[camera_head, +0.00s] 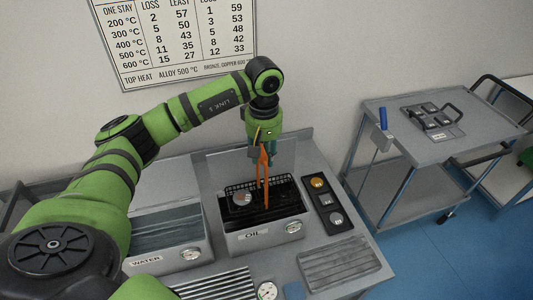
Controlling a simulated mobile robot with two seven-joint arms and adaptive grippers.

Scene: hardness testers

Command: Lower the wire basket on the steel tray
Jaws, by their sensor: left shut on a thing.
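The wire basket (238,187) is a dark mesh basket at the opening of the oil bath, with a round metal piece (242,198) inside. An orange handle (264,180) rises from it. My left gripper (263,155) is above the bath, shut on the upper part of this handle. How deep the basket hangs is hard to tell. A ribbed steel tray (340,264) lies at the right front of the bench, empty, to the right of and nearer than the basket. My right gripper is not in view.
The water bath (165,232) stands left of the oil bath (264,238). A panel with several buttons (328,204) lies between the oil bath and the bench's right side. A grey cart (385,143) stands to the right. A wall chart hangs behind.

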